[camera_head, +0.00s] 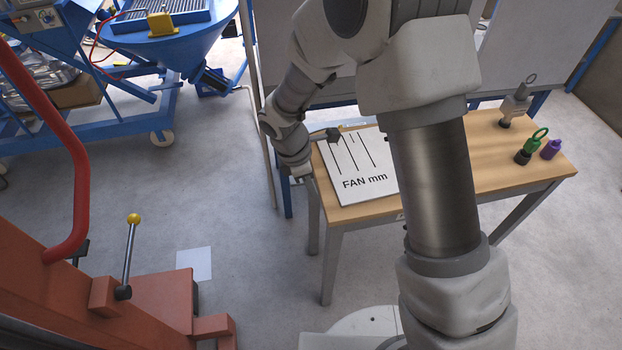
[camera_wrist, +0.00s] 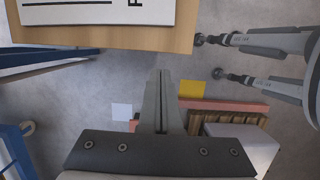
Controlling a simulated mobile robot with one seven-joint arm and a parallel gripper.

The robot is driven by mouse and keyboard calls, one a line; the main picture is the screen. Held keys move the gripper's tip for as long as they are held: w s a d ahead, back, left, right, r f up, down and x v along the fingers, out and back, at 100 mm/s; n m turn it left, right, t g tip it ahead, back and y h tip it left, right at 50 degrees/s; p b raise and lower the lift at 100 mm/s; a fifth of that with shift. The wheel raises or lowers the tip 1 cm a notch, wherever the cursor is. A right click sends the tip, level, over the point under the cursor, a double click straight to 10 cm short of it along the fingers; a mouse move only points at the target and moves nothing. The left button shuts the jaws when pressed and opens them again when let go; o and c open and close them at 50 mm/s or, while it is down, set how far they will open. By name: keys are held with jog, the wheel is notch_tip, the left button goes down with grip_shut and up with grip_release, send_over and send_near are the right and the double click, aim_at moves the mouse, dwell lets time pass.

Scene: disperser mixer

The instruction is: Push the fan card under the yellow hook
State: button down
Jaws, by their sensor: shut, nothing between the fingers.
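The fan card (camera_head: 362,184) is a white sheet with "FAN mm" and dark lines on it. It lies flat at the left end of the wooden table, and part of it shows at the top of the wrist view (camera_wrist: 90,12). My gripper (camera_wrist: 161,72) is shut and empty, its fingertips apart from the card and just short of the table's edge in the wrist picture. In the head view my arm's end is beside the table's left edge. A tiny yellow spot shows at the card's far edge; I cannot tell whether it is the hook.
A green-ringed item (camera_head: 534,145), a purple item (camera_head: 551,149) and a grey ringed block (camera_head: 515,105) stand on the table's right side (camera_head: 490,165). An orange machine (camera_head: 60,270) with a yellow-knobbed lever (camera_head: 130,255) stands at the lower left.

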aim_at(379, 193)
jog(key=d+f, duration=0.2)
jog(key=w+d+f, duration=0.1)
jog(key=d+f, duration=0.1)
jog(key=f, duration=0.1)
jog(key=shift+w+d+f, duration=0.1)
jog(key=shift+w+d, duration=0.1)
jog(key=shift+d, duration=0.35)
jog(key=shift+d, duration=0.1)
jog(key=w+d, duration=0.1)
jog(key=d, duration=0.3)
jog(key=w+d+p, duration=0.1)
jog(key=d, duration=0.3)
jog(key=w+d, duration=0.1)
jog(key=d, duration=0.3)
jog(key=shift+w+d, duration=0.1)
jog(key=shift+w, duration=0.15)
